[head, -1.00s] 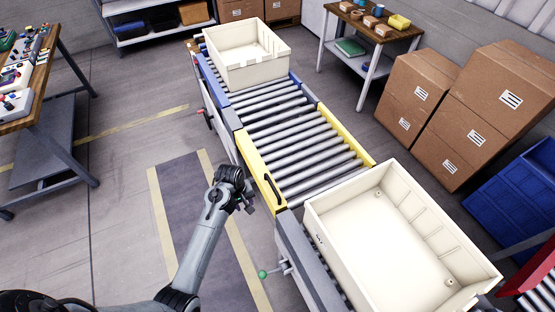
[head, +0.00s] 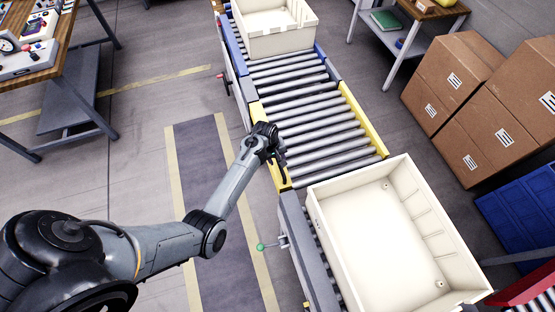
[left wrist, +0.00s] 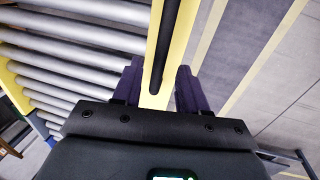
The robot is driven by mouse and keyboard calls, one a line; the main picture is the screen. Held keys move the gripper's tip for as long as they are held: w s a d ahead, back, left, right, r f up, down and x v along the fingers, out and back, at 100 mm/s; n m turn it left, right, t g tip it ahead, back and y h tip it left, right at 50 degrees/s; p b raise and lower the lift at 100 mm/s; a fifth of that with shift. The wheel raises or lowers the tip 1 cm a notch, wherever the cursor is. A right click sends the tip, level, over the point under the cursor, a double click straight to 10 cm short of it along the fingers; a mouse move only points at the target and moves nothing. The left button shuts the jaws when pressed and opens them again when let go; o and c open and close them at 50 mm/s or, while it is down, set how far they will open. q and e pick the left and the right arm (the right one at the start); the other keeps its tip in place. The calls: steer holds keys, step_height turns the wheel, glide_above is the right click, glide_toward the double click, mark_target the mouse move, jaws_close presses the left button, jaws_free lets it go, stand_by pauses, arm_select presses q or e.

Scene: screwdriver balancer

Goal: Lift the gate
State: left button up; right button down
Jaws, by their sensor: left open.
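The gate is the yellow-sided roller section (head: 361,118) in the middle of the conveyor, and it lies level with the rollers around it. Its near yellow rail carries a black bar handle, which shows in the left wrist view (left wrist: 174,40). My left gripper (head: 279,160) is at this rail, partly hiding the handle in the head view. In the left wrist view, my left gripper's two dark fingers (left wrist: 160,82) are open, with the handle running between them. I cannot tell whether they touch it. My right gripper is not in view.
A cream bin (head: 372,235) stands on the near conveyor section, and another cream bin (head: 272,42) on the far one. A green-knobbed lever (head: 261,247) sticks out from the near conveyor side. Cardboard boxes (head: 490,110) stand at the right. The floor left of the conveyor is clear.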

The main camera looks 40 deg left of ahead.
arm_select(q)
steer(key=shift+w+f, duration=0.2)
steer(key=shift+f, duration=0.75)
steer(key=shift+c, duration=0.3)
jaws_close()
steer(key=shift+d, duration=0.1)
